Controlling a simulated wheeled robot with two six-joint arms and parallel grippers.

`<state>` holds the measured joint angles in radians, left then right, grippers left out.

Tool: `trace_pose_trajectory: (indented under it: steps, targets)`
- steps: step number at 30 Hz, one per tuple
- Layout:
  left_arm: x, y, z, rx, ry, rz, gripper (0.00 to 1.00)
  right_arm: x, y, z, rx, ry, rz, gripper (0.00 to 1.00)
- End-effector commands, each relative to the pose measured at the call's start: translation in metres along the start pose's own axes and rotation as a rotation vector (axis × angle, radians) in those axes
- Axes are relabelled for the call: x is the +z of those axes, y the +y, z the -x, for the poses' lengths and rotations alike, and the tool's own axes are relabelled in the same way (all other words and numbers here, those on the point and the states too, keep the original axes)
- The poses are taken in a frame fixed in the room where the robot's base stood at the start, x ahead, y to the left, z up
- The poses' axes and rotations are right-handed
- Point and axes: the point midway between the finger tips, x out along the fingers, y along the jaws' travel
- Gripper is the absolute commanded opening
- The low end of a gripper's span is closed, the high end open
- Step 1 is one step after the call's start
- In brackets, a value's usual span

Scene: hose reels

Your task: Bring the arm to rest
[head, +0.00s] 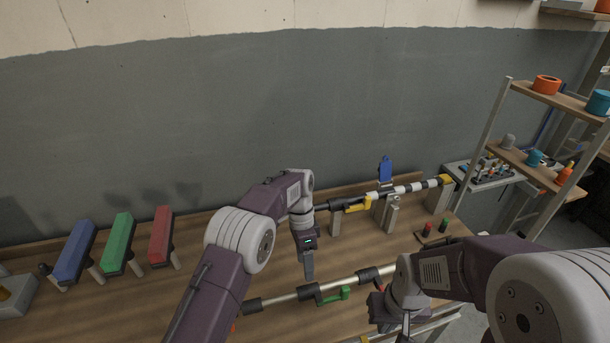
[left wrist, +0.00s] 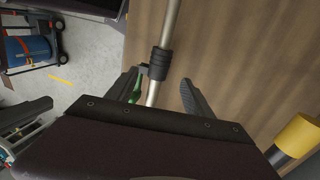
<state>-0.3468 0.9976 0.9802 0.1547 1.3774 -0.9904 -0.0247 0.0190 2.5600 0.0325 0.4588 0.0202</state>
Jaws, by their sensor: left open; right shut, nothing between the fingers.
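My left gripper (head: 308,268) points down over the wooden bench in the head view. In the left wrist view its two fingers (left wrist: 161,88) are apart, with a metal rod with a black collar (left wrist: 160,62) showing between and beyond them. How far the rod is from the fingertips I cannot tell. My right gripper (head: 405,326) is low at the right of the head view, shut and empty, partly hidden by its own arm. It is close to the right end of the rod with the green clip (head: 333,297).
Blue (head: 76,250), green (head: 119,255) and red (head: 161,235) blocks stand on the bench (head: 200,262) at left. A striped bar (head: 403,191) on posts lies at the back. A shelf rack (head: 545,97) stands at right. A blue drum cart (left wrist: 30,48) shows on the floor.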

Motion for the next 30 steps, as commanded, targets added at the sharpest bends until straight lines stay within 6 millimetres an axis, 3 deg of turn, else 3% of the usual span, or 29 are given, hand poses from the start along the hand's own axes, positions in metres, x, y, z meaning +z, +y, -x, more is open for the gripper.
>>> trace_pose_trajectory:
  steps: [2, 4, 6, 9, 14, 17, 22, 27, 30]
  targets:
    - [0.004, -0.004, 0.001, -0.003, 0.005, 0.011, 0.60, 0.000, 0.000, -0.001, 0.000, 0.000, 0.000, 0.00]
    - [0.007, -0.010, 0.018, -0.033, 0.030, 0.024, 0.60, 0.000, 0.000, -0.003, 0.000, 0.000, 0.000, 0.00]
    - [0.016, -0.015, 0.048, -0.077, 0.066, 0.046, 0.60, 0.001, 0.000, -0.005, 0.000, 0.000, 0.000, 0.00]
    - [0.050, -0.003, 0.077, -0.093, 0.081, 0.101, 0.60, 0.001, 0.000, -0.009, 0.000, 0.000, 0.000, 0.00]
    - [0.108, 0.026, 0.088, -0.133, 0.098, 0.269, 0.60, 0.002, 0.000, -0.015, 0.000, 0.000, 0.000, 0.00]
    - [0.145, 0.050, 0.077, -0.164, 0.114, 0.439, 0.60, 0.002, 0.000, -0.018, 0.000, 0.000, 0.000, 0.00]
    - [0.201, 0.104, 0.026, -0.215, 0.148, 0.801, 0.60, 0.002, 0.000, -0.021, 0.000, 0.000, 0.000, 0.00]
    - [0.228, 0.144, -0.031, -0.228, 0.174, 1.113, 0.60, 0.002, 0.000, -0.020, 0.000, 0.000, 0.000, 0.00]
    - [0.225, 0.130, -0.029, -0.271, 0.251, 1.242, 0.60, 0.002, 0.000, -0.020, 0.000, 0.000, 0.000, 0.00]
